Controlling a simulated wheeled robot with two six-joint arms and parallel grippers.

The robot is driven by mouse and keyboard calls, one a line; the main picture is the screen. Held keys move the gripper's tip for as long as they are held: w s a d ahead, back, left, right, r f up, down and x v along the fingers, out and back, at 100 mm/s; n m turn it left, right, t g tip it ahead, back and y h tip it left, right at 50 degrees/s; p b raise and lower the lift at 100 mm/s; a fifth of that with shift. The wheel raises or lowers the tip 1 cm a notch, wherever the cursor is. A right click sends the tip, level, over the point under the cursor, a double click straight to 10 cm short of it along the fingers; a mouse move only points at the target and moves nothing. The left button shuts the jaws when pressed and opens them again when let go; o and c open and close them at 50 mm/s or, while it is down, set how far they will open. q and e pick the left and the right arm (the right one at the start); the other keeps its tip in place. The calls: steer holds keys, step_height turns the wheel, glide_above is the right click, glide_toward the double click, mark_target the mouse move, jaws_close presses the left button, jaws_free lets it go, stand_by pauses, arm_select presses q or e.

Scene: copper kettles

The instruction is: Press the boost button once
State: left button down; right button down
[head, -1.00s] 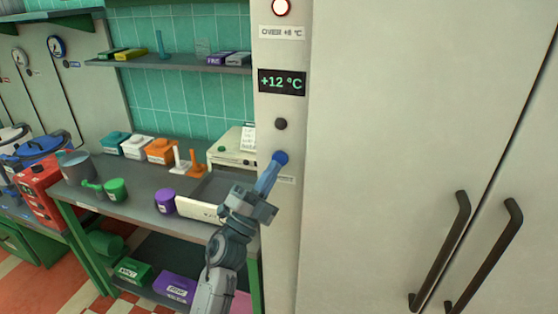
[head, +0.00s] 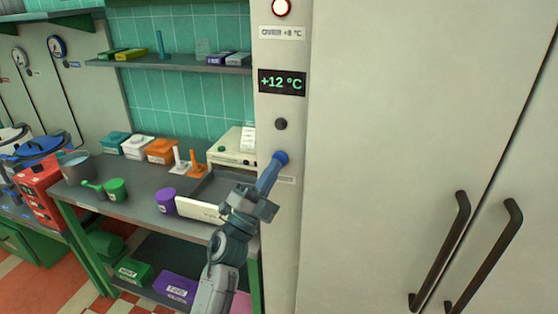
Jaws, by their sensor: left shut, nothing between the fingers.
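A blue round button (head: 281,157) sits on the narrow pale panel at the left edge of the tall cabinet, with a small label (head: 286,180) under it, too blurred to read. My left gripper (head: 277,163) is shut and empty. Its bluish fingers point up and right, and their tips overlap the button in the head view. I cannot tell whether they touch it or press it in. A dark round knob or button (head: 281,124) is above, under a display (head: 282,82) reading +12 °C. My right gripper is not in view.
A round lamp (head: 281,7) glows white with a red rim above an "OVER +8 °C" label. The cabinet doors (head: 400,120) have long dark handles at the right. A grey workbench (head: 140,190) with tubs and a tray stands at the left, close to my arm.

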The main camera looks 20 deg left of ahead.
arm_select(q)
steer(key=shift+w, duration=0.5)
stand_by(0.7)
steer(key=shift+s, duration=0.9)
steer(key=shift+p, duration=0.3)
steer(key=s+p, duration=0.1)
steer(key=s, duration=0.4)
steer(key=shift+a, duration=0.1)
stand_by(0.3)
